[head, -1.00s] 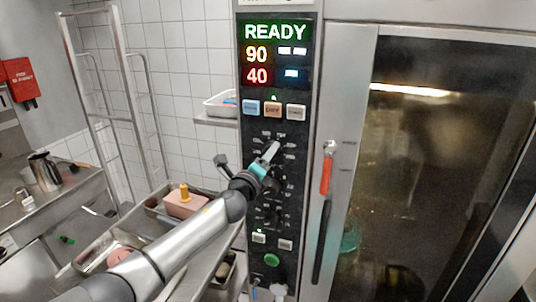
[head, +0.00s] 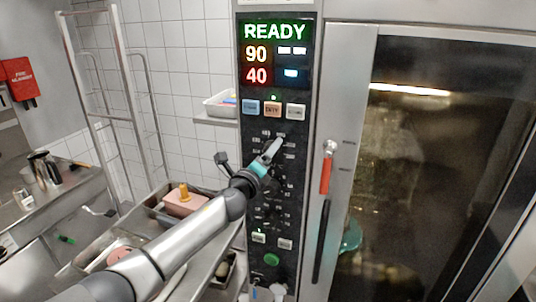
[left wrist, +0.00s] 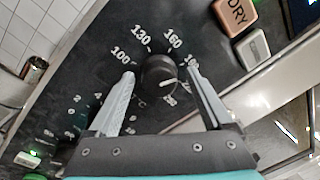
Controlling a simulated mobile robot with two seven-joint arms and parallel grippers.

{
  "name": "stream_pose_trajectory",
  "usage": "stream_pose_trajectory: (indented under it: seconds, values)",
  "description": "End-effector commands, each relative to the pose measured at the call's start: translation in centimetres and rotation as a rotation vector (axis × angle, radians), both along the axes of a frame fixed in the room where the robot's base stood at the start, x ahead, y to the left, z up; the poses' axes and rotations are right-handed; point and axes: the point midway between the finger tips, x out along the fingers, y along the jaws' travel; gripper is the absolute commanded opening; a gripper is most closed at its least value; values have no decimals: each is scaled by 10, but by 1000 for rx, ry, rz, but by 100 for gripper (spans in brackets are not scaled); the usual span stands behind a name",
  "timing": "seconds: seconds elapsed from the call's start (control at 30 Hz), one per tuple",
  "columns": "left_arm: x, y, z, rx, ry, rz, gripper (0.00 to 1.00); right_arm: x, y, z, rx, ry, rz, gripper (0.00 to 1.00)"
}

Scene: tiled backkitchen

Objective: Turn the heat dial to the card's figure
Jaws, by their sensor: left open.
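The heat dial (left wrist: 160,75) is a round black knob on the oven's dark control panel (head: 284,210). Printed figures 100, 130 and 160 and a partly covered one ring it in the left wrist view. A pale line on the knob points toward the right finger. My left gripper (left wrist: 161,72) is open, one finger on each side of the knob; I cannot tell whether they touch it. In the head view my left gripper (head: 272,152) is at the panel and hides most of the dial. I cannot make out a card. My right gripper is not in view.
The display (head: 275,52) reads READY, 90 and 40. Buttons sit under it, including an orange one (head: 272,109). The oven door handle (head: 325,175) stands close right of the panel. A steel cart with trays (head: 150,215) is at left, under my arm.

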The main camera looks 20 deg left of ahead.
Motion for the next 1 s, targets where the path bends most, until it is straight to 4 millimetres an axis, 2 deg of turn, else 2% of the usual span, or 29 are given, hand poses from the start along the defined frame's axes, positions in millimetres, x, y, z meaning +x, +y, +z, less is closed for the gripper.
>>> stream_pose_trajectory:
  seconds: [0.17, 0.37, 1.0]
  values:
    - [-3, 1, -2, 1, 3, 1, 84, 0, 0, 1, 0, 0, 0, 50]
    - [-20, 2, -3, 1, 5, 0, 84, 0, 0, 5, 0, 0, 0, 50]
    - [-112, 10, -10, 2, 5, -1, 84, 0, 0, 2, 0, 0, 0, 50]
